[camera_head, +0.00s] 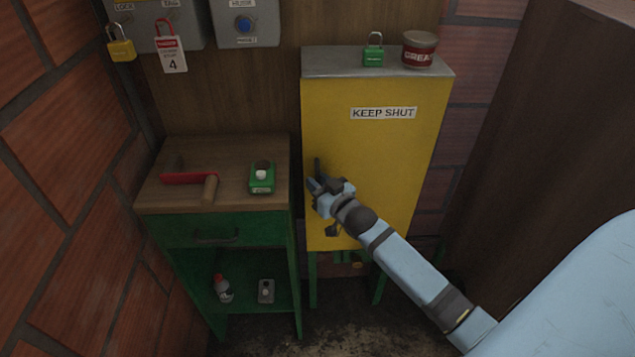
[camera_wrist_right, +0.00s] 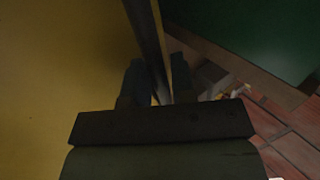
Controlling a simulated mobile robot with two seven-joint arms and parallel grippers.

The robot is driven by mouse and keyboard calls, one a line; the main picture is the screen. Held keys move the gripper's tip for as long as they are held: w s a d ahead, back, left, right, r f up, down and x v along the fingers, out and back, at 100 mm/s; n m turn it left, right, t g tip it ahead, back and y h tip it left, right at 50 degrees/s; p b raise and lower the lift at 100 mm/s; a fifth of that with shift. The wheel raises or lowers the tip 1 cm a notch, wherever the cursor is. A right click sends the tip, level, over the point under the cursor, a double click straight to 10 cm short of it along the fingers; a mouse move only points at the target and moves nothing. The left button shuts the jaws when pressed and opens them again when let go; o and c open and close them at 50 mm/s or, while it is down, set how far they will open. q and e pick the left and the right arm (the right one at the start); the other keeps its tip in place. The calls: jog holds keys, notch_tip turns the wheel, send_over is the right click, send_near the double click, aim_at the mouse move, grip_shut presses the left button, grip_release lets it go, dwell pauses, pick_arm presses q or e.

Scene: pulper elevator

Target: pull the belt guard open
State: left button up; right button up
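The belt guard (camera_head: 365,135) is a yellow panel labelled "KEEP SHUT" under a grey top, and it looks closed. A dark upright handle (camera_head: 317,166) sits near its left edge. My right gripper (camera_head: 314,183) is at this handle, its arm coming in from the lower right. In the right wrist view, my right gripper (camera_wrist_right: 157,82) has one finger on each side of the dark handle bar (camera_wrist_right: 148,35), close against it. The yellow panel (camera_wrist_right: 60,70) fills the left of that view. My left gripper is not in view.
A green padlock (camera_head: 373,52) and a grease tin (camera_head: 419,49) stand on the guard's top. A dark brown block (camera_head: 540,130) is at the right.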

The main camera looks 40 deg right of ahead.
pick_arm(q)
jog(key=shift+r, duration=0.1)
pick_arm(e)
jog(key=shift+c, duration=0.2)
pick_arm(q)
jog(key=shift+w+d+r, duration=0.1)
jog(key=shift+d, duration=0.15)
pick_arm(e)
grip_shut()
pick_arm(q)
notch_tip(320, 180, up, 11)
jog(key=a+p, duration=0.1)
jog(key=p, duration=1.2)
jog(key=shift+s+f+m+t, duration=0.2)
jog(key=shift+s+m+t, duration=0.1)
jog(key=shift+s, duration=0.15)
pick_arm(e)
jog(key=s+d+n+y, duration=0.2)
jog(key=s+d+y, duration=0.1)
jog(key=s, duration=2.6)
jog(key=shift+s+n+g+y, duration=0.15)
jog(key=shift+n+g+y, duration=0.25)
jog(key=shift+y, duration=0.4)
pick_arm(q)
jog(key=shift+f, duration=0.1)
